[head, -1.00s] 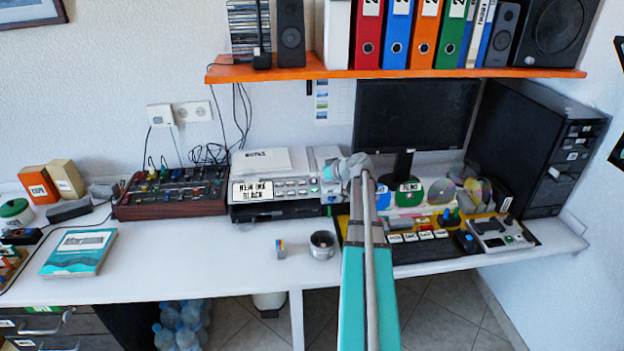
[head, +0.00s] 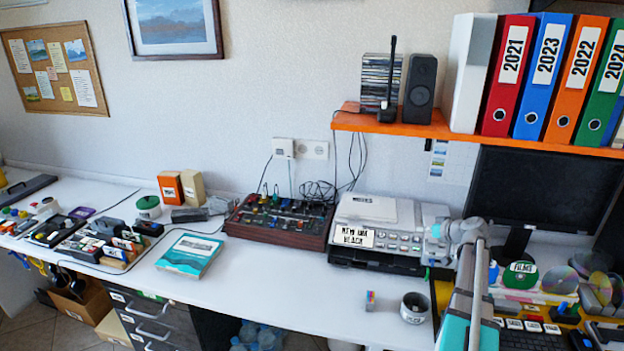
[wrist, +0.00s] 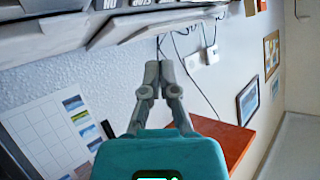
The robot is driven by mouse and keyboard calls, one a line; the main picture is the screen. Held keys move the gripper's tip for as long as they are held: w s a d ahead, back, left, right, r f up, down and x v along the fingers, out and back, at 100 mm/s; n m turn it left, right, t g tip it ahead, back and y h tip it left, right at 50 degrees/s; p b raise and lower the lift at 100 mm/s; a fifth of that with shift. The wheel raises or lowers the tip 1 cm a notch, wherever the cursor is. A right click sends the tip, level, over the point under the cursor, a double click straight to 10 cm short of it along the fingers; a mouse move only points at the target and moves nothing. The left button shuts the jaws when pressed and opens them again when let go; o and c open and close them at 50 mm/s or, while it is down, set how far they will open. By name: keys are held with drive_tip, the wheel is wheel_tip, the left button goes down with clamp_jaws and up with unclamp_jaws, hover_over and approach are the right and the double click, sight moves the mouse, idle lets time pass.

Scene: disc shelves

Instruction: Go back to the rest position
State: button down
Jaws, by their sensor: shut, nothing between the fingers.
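My gripper (wrist: 158,72) shows in the wrist view with its two fingers together and nothing between them. It is in the air, with the wall and cables behind it. In the head view my arm reaches up from the lower right, in front of the desk's right part. The gripper's fingers are hidden behind the arm there.
An orange shelf (head: 400,124) holds binders and a speaker (head: 420,88); it also shows in the wrist view (wrist: 225,138). Below are a printer (head: 385,232), a monitor (head: 540,190) and a dark cup (head: 414,307). The white desk (head: 290,285) is clear at front centre.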

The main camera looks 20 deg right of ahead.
drive_tip(key=s+a+f+g+y+p, duration=0.1)
drive_tip(key=a+f+g+p, duration=0.15)
drive_tip(key=a, duration=1.05)
drive_tip(key=s+a+f+g+p, duration=0.1)
drive_tip(key=a+g, duration=0.3)
drive_tip(key=a, duration=0.8)
drive_tip(key=s+a+g+h+p, duration=0.1)
drive_tip(key=s+a+g+h, duration=0.1)
drive_tip(key=s+a, duration=0.4)
drive_tip(key=s+a+g+h+p, duration=0.2)
drive_tip(key=s+a, duration=0.5)
drive_tip(key=a, duration=0.5)
drive_tip(key=shift+a+r+g, duration=0.15)
drive_tip(key=shift+g, duration=0.6)
idle(0.5)
